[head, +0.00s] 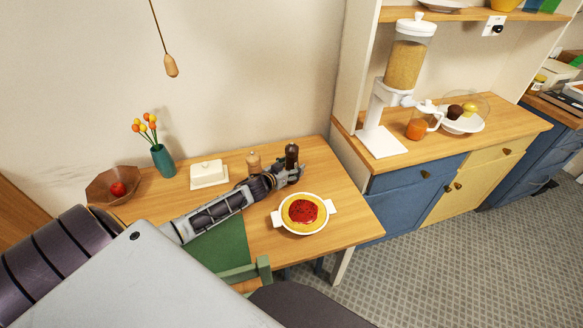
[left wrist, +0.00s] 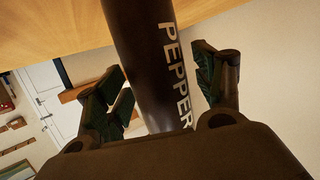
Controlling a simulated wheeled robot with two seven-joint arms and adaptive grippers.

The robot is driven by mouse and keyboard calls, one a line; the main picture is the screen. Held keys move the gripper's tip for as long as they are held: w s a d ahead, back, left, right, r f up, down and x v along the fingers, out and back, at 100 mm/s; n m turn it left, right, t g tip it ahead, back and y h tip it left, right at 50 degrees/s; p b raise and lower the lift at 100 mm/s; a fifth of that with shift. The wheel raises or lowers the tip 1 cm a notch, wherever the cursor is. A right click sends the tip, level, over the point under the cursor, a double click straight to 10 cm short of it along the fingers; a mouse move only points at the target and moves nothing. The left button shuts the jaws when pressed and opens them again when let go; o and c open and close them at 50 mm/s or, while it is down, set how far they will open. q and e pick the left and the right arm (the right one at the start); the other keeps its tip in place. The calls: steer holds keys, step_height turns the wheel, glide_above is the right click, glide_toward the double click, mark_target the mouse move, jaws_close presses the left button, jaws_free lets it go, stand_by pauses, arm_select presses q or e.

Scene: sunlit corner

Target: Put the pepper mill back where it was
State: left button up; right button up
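The dark brown pepper mill (head: 291,152) stands at the back of the wooden table in the head view, right of a pale wooden mill (head: 253,162). In the left wrist view the pepper mill (left wrist: 150,60) shows large, with the word PEPPER on its side. My left gripper (head: 290,176) is at the mill. In the left wrist view the fingers of my left gripper (left wrist: 163,85) are spread on either side of the mill, with gaps between fingers and mill. The lower part of the mill is hidden behind the gripper in the head view. My right gripper is not in view.
A white dish of red-topped food (head: 303,213) stands just in front of the gripper. A butter dish (head: 209,174), a teal vase of flowers (head: 163,160) and a wooden bowl with a red fruit (head: 113,190) stand to the left. The table's right end is clear.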

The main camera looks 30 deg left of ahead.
mark_target(288, 168)
arm_select(q)
steer(key=shift+r, duration=0.1)
steer(key=shift+s, duration=0.1)
steer(key=shift+v, duration=3.65)
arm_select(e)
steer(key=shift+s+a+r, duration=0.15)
arm_select(q)
steer(key=shift+r, duration=0.15)
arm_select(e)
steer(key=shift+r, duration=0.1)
arm_select(q)
step_height(288, 168, up, 5)
steer(key=p, duration=0.5)
steer(key=shift+f, duration=0.25)
step_height(288, 168, up, 4)
steer(key=p, duration=0.3)
steer(key=shift+f+p, duration=0.1)
steer(key=shift+p, duration=0.25)
steer(key=shift+r+p, duration=0.3)
steer(key=shift+p, duration=0.05)
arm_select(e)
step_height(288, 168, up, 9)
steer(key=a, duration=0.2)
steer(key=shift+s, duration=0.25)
arm_select(q)
steer(key=shift+r+p, duration=0.5)
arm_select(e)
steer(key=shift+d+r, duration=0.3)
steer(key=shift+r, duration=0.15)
